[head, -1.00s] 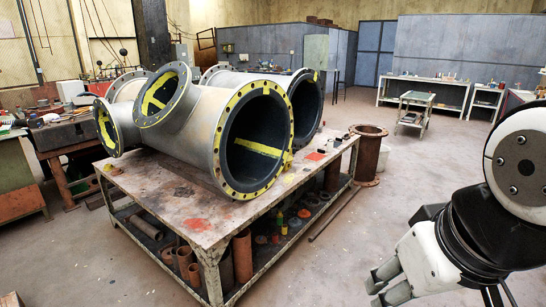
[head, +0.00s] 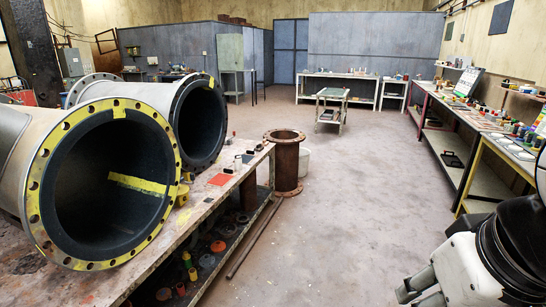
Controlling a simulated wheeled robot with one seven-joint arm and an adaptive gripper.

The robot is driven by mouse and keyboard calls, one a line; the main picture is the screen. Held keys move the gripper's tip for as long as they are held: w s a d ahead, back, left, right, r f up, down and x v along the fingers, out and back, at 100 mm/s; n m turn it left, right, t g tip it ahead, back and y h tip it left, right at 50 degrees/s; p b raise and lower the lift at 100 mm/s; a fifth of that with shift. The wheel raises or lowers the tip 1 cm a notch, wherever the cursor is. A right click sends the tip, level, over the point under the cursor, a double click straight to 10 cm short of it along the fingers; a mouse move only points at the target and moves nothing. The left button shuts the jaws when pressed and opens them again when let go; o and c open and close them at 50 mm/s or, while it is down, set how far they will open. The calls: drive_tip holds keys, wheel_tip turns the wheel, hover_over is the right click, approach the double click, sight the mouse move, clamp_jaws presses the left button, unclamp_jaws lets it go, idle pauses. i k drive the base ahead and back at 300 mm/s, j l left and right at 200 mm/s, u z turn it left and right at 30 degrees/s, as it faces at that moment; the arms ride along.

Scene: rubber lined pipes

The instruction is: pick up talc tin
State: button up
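I cannot pick out a talc tin for certain. Small items stand on the long bench along the right wall (head: 470,131) and on the white bench at the back (head: 335,75), too small to tell apart. My gripper (head: 418,292) is at the lower right, over the floor and away from any bench. Its fingers point left and down and are partly cut off by the frame edge. I see nothing held, and the finger gap is not clear.
Large flanged pipes (head: 100,185) lie on a low table (head: 150,262) at left. A rusty flanged pipe (head: 286,165) stands on the floor beside it, near a rod (head: 253,238). A small trolley (head: 330,112) stands farther back. The middle floor (head: 350,210) is clear.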

sight(238, 159)
drive_tip(key=i+l+z, duration=0.15)
drive_tip(key=i+z, duration=0.15)
drive_tip(key=i, duration=1.6)
drive_tip(key=i+l+u, duration=0.1)
drive_tip(key=i+u, duration=0.2)
drive_tip(key=i, duration=0.15)
drive_tip(key=i+l+u, duration=0.25)
drive_tip(key=i, duration=0.2)
drive_tip(key=i+l+u, duration=0.3)
drive_tip(key=i, duration=0.15)
drive_tip(key=j, duration=0.1)
